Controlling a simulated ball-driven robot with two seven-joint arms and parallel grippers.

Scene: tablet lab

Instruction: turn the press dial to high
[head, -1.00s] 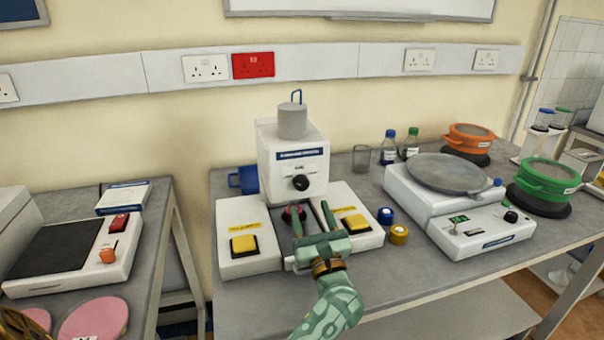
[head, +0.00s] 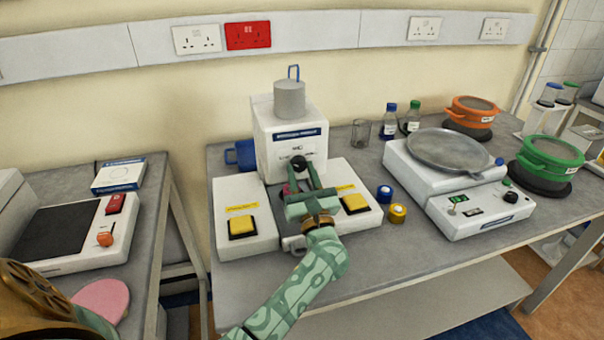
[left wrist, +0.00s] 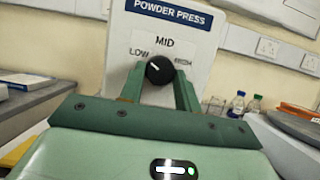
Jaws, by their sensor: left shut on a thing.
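The powder press (head: 290,130) is a white machine on the bench with a blue label, also in the left wrist view (left wrist: 185,45). Its black dial (left wrist: 160,70) is on the front face, under the words LOW, MID and HIGH, with HIGH partly covered by the dial. A short white mark on the dial lies toward its upper left, on the LOW to MID side. My green left gripper (head: 299,172) is at the press front, its fingers on either side of the dial (head: 299,162) and shut on it. My right gripper is not in view.
Yellow buttons (head: 241,226) (head: 355,203) flank the press on its white base. A blue mug (head: 241,154) stands behind left; blue and yellow caps (head: 397,213) lie to the right. A white balance-like device (head: 455,190) stands further right. Bench space in front is narrow.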

